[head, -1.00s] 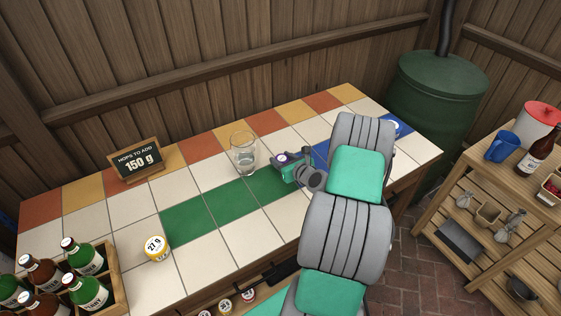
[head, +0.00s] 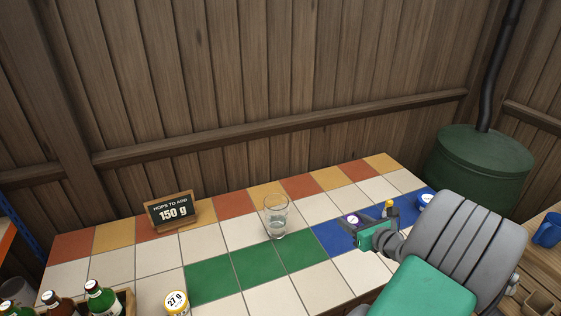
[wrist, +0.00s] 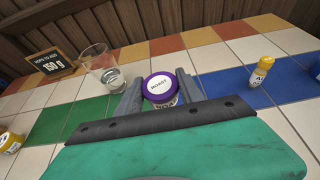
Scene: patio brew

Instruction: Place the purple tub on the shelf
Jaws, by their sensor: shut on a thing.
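The purple-lidded tub (head: 352,219) with a white label is between the fingers of my gripper (head: 361,226), over the left part of the blue tiles. In the wrist view the tub (wrist: 160,88) sits upright between both grey fingers, its lid facing the camera. My gripper (wrist: 152,95) is shut on it. I cannot tell whether the tub's base touches the tiles.
A glass (head: 276,217) stands left of my gripper. A yellow-capped bottle (head: 389,209) and a blue-lidded tub (head: 425,201) are to the right. A 27 g tub (head: 177,303), a 150 g sign (head: 173,210) and crated bottles (head: 102,300) are farther left.

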